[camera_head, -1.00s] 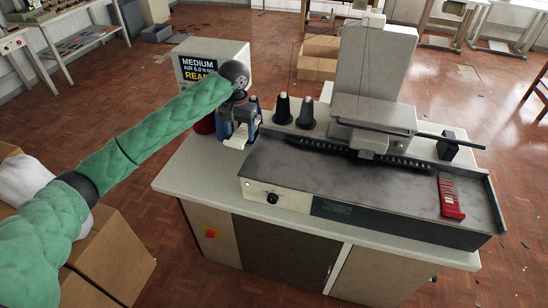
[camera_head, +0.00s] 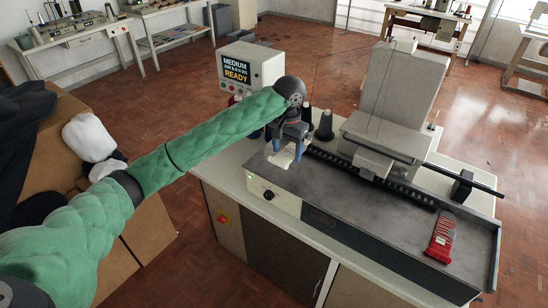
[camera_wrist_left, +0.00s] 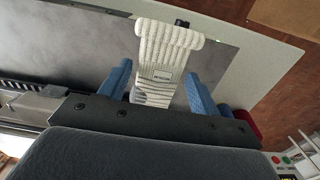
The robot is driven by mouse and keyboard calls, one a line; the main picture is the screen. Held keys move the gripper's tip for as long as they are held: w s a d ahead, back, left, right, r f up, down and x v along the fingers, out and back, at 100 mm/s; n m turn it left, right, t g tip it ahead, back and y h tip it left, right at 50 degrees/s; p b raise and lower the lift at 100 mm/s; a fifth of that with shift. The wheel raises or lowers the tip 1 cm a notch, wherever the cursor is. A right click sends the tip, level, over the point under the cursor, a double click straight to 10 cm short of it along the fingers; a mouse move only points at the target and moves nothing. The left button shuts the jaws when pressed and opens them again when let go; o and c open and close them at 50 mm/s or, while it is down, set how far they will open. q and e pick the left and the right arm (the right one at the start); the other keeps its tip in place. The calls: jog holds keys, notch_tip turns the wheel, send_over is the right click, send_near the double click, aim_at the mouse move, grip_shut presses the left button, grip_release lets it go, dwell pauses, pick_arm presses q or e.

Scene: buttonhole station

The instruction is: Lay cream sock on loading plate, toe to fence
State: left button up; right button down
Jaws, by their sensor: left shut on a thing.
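The cream ribbed sock (camera_head: 281,157) hangs from my left gripper (camera_head: 289,141), above the left end of the loading plate. The loading plate (camera_head: 345,196) is the dark grey metal bed of the machine. A dark toothed rail (camera_head: 375,181), seemingly the fence, runs along its back edge. Whether the sock touches the plate cannot be told. My right gripper is out of view.
A red striped item (camera_head: 440,237) lies at the plate's right end. Dark thread cones (camera_head: 324,127) and the grey machine head (camera_head: 398,90) stand behind the plate. A display box (camera_head: 251,70) reads READY. The middle of the plate is clear.

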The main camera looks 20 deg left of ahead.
pick_arm(q)
jog(key=w+a+f+p, duration=0.1)
jog(key=w+a+f, duration=0.1)
jog(key=w+a+f+p, duration=0.2)
jog(key=a, duration=0.1)
jog(key=w+a+f+p, duration=0.1)
jog(key=w+a+f, duration=0.1)
jog(key=w+a, duration=0.1)
jog(key=shift+w+a+f, duration=0.1)
jog(key=shift+a+f, duration=0.05)
jog(key=shift+f, duration=0.15)
notch_tip(320, 180, down, 3)
jog(key=shift+r+p, duration=0.1)
jog(key=shift+p, duration=1.05)
jog(key=shift+f, duration=0.65)
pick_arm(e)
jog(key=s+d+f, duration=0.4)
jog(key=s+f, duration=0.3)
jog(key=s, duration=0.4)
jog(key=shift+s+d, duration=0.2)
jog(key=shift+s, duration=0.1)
pick_arm(q)
jog(key=o, duration=0.9)
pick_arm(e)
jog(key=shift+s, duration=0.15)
pick_arm(q)
jog(key=shift+o, duration=0.2)
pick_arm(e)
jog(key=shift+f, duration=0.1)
